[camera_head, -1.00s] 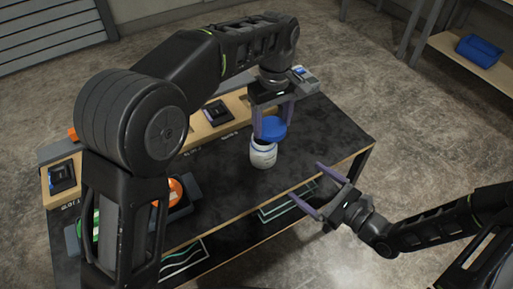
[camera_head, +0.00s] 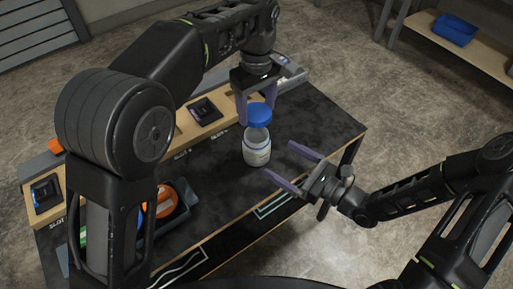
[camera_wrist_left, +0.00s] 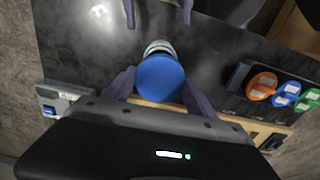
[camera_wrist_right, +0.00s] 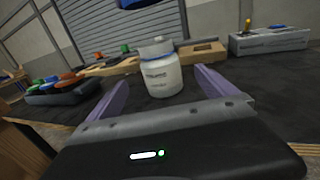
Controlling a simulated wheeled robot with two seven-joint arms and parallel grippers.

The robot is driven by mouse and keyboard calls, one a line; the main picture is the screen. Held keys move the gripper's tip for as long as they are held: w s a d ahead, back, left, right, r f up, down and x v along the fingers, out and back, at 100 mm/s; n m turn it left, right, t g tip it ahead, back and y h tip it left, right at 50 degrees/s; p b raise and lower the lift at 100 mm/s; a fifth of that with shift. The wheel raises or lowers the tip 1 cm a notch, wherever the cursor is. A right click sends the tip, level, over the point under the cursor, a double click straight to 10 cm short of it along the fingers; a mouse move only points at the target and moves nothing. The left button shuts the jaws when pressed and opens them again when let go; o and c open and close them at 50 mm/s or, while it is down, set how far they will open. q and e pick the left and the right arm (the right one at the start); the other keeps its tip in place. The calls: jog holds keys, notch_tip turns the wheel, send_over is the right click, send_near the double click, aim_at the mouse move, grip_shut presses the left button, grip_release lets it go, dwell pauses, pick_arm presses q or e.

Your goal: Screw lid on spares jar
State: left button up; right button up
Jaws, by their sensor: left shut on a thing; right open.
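The spares jar (camera_head: 257,148) is a white, labelled jar standing upright on the dark table. It also shows in the right wrist view (camera_wrist_right: 161,76) with a narrower neck. My left gripper (camera_head: 257,112) is shut on the blue lid (camera_head: 260,115) and holds it above the jar's mouth. In the left wrist view the lid (camera_wrist_left: 160,78) covers most of the jar. A gap between lid and jar shows in the right wrist view, where the lid's underside (camera_wrist_right: 140,3) is at the top edge. My right gripper (camera_head: 278,163) is open, its fingers pointing toward the jar without touching it.
A wooden strip (camera_head: 165,136) with slots and dark modules runs along the table's back. A tray with orange, green and blue round parts (camera_wrist_left: 281,88) lies at the left, partly behind my arm. A grey box (camera_wrist_right: 268,41) stands at the back right. Table around the jar is clear.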

aim_at(268, 151)
jog(key=x, duration=0.9)
grip_shut()
pick_arm(q)
jog(key=shift+f, duration=2.5)
